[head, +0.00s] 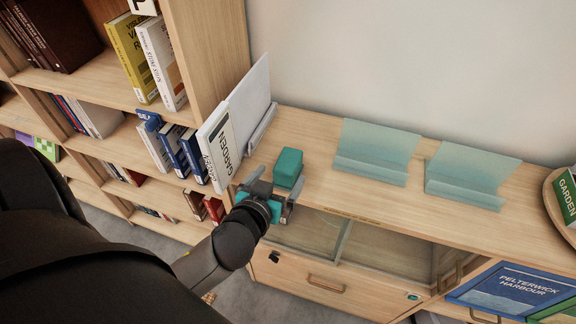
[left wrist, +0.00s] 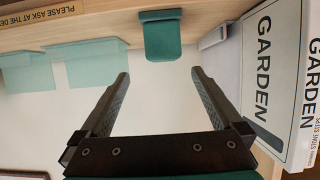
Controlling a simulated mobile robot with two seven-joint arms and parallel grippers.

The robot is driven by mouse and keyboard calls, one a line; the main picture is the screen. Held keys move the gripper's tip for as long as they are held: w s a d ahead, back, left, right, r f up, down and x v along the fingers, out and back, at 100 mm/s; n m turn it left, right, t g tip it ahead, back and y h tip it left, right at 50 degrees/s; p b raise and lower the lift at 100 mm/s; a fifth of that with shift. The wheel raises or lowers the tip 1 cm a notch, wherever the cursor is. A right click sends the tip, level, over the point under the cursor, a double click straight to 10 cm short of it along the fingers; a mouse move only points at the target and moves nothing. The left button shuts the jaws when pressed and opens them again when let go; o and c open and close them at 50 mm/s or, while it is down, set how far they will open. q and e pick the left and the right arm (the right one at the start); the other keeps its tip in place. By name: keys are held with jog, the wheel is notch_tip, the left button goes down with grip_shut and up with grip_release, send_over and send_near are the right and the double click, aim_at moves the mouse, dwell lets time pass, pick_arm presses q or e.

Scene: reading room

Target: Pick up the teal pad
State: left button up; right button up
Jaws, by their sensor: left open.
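The teal pad (head: 288,165) is a small block on the wooden counter, near its left end. It also shows in the left wrist view (left wrist: 162,38), at the top centre. My left gripper (head: 277,180) is at the counter's front edge, right by the pad. In the left wrist view my left gripper (left wrist: 160,75) is open and empty, its two fingers spread apart. The pad lies beyond the fingertips, roughly in line with the gap between them. My right gripper is not in view.
A white GARDEN book (head: 218,150) stands left of the pad. Two pale glassy stands (head: 375,150) (head: 470,172) are on the counter to the right. A tall bookcase (head: 218,50) rises at the left. The counter between pad and stands is mostly clear.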

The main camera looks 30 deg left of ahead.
aim_at(292, 155)
pick_arm(q)
jog(key=x, duration=0.6)
jog(key=shift+a+x, duration=0.15)
jog(key=shift+x, duration=1.3)
jog(key=shift+a+x, duration=0.15)
jog(key=shift+x, duration=1.3)
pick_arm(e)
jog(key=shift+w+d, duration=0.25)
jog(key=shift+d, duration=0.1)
pick_arm(q)
jog(key=shift+c, duration=0.2)
jog(key=shift+r, duration=0.1)
jog(key=c, duration=1.5)
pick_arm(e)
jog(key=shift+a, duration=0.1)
pick_arm(q)
notch_tip(292, 155, up, 20)
jog(key=p, duration=0.4)
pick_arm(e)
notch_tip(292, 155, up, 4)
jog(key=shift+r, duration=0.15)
